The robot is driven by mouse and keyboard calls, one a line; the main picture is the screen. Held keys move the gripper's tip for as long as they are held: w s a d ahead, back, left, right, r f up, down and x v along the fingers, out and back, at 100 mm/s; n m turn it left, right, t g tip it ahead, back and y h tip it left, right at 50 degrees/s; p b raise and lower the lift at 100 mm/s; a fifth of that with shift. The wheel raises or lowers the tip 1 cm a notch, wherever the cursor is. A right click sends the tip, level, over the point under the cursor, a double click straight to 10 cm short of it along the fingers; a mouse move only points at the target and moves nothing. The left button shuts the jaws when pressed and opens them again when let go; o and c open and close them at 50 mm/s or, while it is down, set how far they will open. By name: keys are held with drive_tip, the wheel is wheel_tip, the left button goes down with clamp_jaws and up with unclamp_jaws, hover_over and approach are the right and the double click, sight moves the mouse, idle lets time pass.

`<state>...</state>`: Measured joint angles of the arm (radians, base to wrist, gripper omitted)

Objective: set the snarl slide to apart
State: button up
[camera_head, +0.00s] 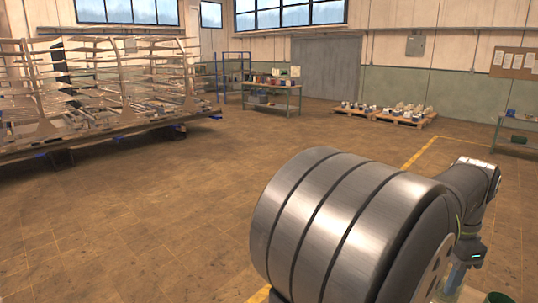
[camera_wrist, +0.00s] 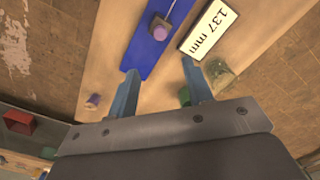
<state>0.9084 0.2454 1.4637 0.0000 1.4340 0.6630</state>
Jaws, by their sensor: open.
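In the wrist view a blue strip (camera_wrist: 148,55) lies on a tan board (camera_wrist: 103,50), with a pinkish-purple knob (camera_wrist: 158,31) on it. This may be the snarl slide, but no name is legible and I cannot tell its setting. The head view does not show the fingers or the board clearly.
A translucent lump (camera_wrist: 220,75) sits by the right finger, a green piece (camera_wrist: 185,97) partly behind it. A small purple piece (camera_wrist: 93,102) is left of the left finger. A red box (camera_wrist: 18,122) lies at far left. Racks (camera_head: 100,90) and a workbench (camera_head: 272,88) stand far off.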

drive_tip(key=shift+r, duration=0.25)
clamp_jaws()
drive_tip(key=w+a+f+n+g+h, duration=0.2)
drive_tip(key=w+a+f+g+h, duration=0.3)
drive_tip(key=w+a, duration=0.4)
drive_tip(key=s+d+f+t, duration=0.1)
drive_tip(key=s+d+f, duration=0.4)
drive_tip(key=f, duration=0.3)
drive_tip(key=shift+s+d+f+n+h, duration=0.3)
drive_tip(key=shift+s+d+h, duration=0.1)
drive_tip(key=shift+d, duration=0.45)
